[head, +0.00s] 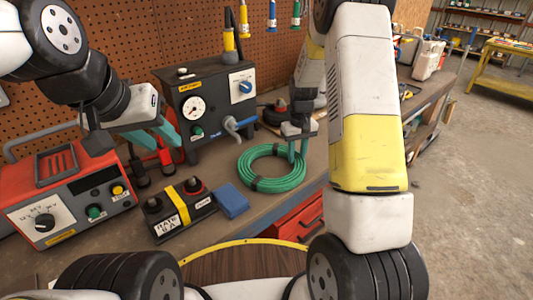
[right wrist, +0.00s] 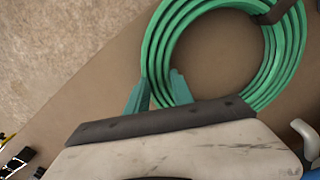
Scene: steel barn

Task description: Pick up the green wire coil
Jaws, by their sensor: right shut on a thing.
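The green wire coil (head: 257,184) is a flat ring of several green turns with dark ties, near the front edge of the bench. It also fills the top of the right wrist view (right wrist: 158,42). My right gripper (head: 298,158) is at the coil's far right side, fingers pointing down, shut on its turns. In the right wrist view, its teal fingers (right wrist: 160,95) sit on either side of the coil's band. The coil looks flat at bench height; any small gap beneath cannot be seen. My left gripper (head: 170,138) is open and empty in front of the grey gauge box.
The grey gauge box (head: 206,104) stands behind the coil. A red meter box (head: 68,195), a black box with a yellow stripe (head: 180,209) and a blue block (head: 231,200) are to the left. A pegboard (head: 130,40) closes the back. A red drawer (head: 300,220) is below the bench edge.

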